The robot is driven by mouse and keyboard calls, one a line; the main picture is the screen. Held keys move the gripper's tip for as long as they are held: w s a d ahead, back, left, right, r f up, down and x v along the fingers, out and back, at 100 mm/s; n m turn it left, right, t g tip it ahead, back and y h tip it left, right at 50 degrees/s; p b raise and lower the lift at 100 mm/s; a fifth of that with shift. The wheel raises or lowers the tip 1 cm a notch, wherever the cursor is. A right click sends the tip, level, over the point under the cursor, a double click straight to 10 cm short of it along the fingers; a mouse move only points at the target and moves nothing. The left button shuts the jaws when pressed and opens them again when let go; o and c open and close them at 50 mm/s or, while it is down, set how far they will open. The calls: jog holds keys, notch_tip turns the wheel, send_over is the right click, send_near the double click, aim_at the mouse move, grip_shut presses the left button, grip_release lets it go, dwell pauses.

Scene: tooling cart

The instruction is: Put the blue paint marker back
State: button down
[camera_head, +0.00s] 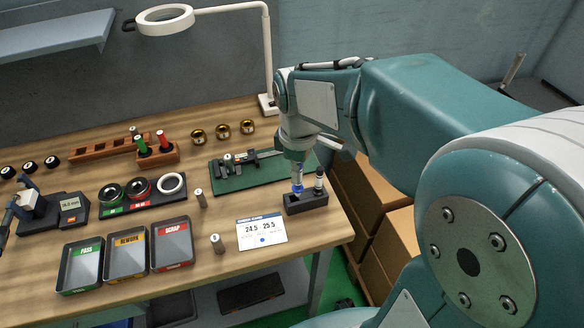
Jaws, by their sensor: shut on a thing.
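The blue paint marker (297,187) is upright, with its blue lower end just at the top of a small black block holder (308,205) near the table's front right corner. I cannot tell whether its tip is inside a hole. My gripper (297,168) is above the holder, pointing down, shut on the marker's upper part and hiding it.
A card reading 24.5-25.5 (262,231) lies left of the holder. A white lamp (267,60) rises behind my arm. Labelled trays (126,254) stand front left.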

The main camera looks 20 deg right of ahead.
jog(key=f, duration=0.2)
jog(key=w+f, duration=0.1)
jog(key=f, duration=0.1)
jog(key=w+f, duration=0.1)
jog(key=shift+w+f, duration=0.15)
jog(key=shift+f, duration=0.25)
jog(key=shift+a+f, duration=0.2)
jog(key=c, duration=0.6)
grip_release()
jog(key=shift+d, duration=0.1)
